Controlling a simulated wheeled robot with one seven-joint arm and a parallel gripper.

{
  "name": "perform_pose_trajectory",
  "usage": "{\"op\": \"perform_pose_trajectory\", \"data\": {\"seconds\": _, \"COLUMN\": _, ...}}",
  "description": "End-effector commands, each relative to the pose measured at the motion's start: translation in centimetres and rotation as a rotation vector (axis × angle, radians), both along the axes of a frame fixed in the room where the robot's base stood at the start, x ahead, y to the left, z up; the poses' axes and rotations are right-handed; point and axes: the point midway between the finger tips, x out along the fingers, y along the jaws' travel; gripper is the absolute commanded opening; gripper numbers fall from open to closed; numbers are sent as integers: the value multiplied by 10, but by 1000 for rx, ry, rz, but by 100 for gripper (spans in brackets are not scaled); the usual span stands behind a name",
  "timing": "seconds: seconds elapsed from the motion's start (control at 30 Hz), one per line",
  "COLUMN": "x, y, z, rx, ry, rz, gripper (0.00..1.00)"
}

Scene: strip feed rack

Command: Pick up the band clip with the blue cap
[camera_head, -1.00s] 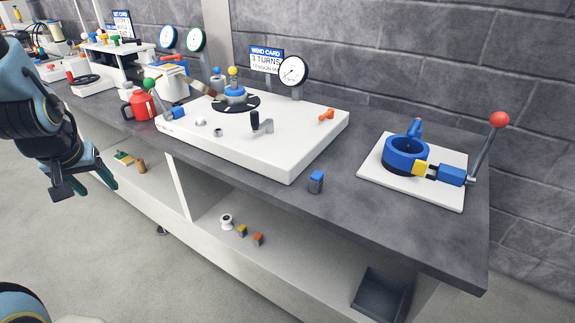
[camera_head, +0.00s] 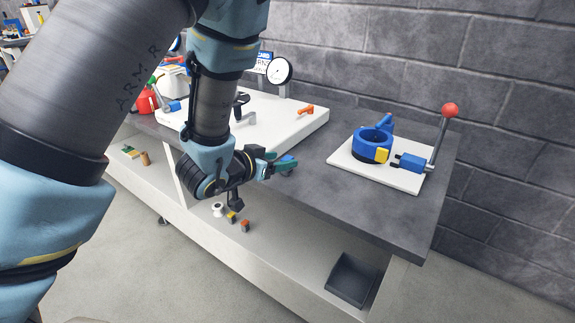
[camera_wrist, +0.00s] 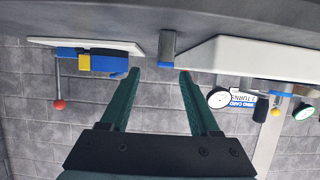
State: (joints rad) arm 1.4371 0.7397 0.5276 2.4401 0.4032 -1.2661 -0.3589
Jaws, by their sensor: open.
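The band clip with the blue cap is a small grey block standing upright on the dark bench top. In the wrist view, which is upside down, the band clip (camera_wrist: 167,44) shows with its blue cap between and beyond my fingertips. In the head view it is mostly hidden behind my gripper (camera_head: 284,163), with a bit of blue just below the teal fingers. My gripper (camera_wrist: 159,74) is open and empty, its two fingers apart and pointing toward the clip. I see no contact with it.
A white plate with a blue ring clamp (camera_head: 372,147) and red-knobbed lever (camera_head: 450,110) stands at right. A white winding board (camera_head: 300,125) with an orange handle is behind. The shelf below holds yellow- and orange-capped clips (camera_head: 244,226), a white spool (camera_head: 217,209) and a dark bin (camera_head: 350,280).

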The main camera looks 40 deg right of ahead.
Motion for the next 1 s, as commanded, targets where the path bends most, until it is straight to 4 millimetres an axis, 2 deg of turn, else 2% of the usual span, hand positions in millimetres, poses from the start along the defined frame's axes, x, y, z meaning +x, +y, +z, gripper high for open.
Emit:
{"op": "perform_pose_trajectory", "data": {"seconds": 0.1, "x": 4, "y": -16, "z": -6, "rx": 3, "ry": -2, "rz": -2, "gripper": 62}}
{"op": "perform_pose_trajectory", "data": {"seconds": 0.37, "x": 9, "y": -30, "z": -13, "rx": 3, "ry": -1, "rz": 1, "gripper": 62}}
{"op": "perform_pose_trajectory", "data": {"seconds": 0.7, "x": 22, "y": -64, "z": -30, "rx": 2, "ry": 0, "rz": 0, "gripper": 62}}
{"op": "perform_pose_trajectory", "data": {"seconds": 1.0, "x": 24, "y": -69, "z": -34, "rx": 1, "ry": 0, "rz": 2, "gripper": 62}}
